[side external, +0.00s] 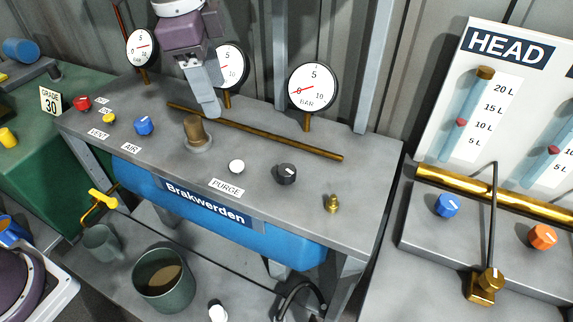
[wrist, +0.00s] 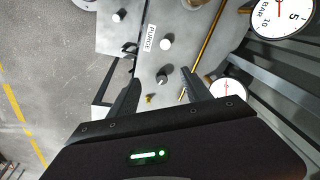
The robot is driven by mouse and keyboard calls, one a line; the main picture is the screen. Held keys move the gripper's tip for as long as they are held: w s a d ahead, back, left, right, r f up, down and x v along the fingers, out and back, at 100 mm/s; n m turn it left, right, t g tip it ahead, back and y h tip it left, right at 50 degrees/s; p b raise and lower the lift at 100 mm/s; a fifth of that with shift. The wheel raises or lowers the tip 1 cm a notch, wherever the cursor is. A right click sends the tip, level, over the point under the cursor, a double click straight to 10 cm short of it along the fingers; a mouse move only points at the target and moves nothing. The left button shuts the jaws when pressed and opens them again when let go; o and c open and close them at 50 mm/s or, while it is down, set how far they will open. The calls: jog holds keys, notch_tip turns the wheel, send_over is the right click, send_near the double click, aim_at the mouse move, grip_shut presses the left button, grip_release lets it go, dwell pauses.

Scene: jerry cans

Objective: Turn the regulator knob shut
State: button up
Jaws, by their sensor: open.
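No knob carries a readable regulator label. On the grey panel (side external: 260,150), a black knob with a white mark (side external: 287,173) sits right of a white button (side external: 236,166) by the PURGE label. A brown upright cylinder (side external: 194,130) stands on a round grey base left of them. A blue knob (side external: 144,125) sits farther left, near the AIR label. My gripper (side external: 212,112) hangs over the panel behind the brown cylinder, apart from the black knob. In the wrist view its fingers (wrist: 160,80) are spread, with a small dark knob seen between them, nothing gripped.
A brown rod (side external: 255,130) runs along the panel behind the knobs. Three gauges (side external: 313,88) stand at the back. A brass fitting (side external: 332,204) is at the right end. Red (side external: 82,103) and yellow (side external: 109,118) knobs are at the left. A HEAD board (side external: 500,70) stands at right.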

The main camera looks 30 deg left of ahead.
aim_at(286, 169)
jog(key=w+d+f+m, duration=0.2)
jog(key=d+f, duration=0.1)
jog(key=f, duration=0.1)
jog(key=w+d+f+m+g, duration=0.1)
jog(key=w+d+f+m, duration=0.1)
jog(key=d+f, duration=0.1)
jog(key=w+d+f+m+g, duration=0.1)
jog(key=w+d+f+m, duration=0.1)
jog(key=f, duration=0.4)
jog(key=shift+w+d+y, duration=0.25)
jog(key=shift+d+y, duration=0.05)
jog(key=shift+d, duration=0.4)
notch_tip(286, 169, down, 7)
jog(key=shift+f, duration=0.1)
grip_shut()
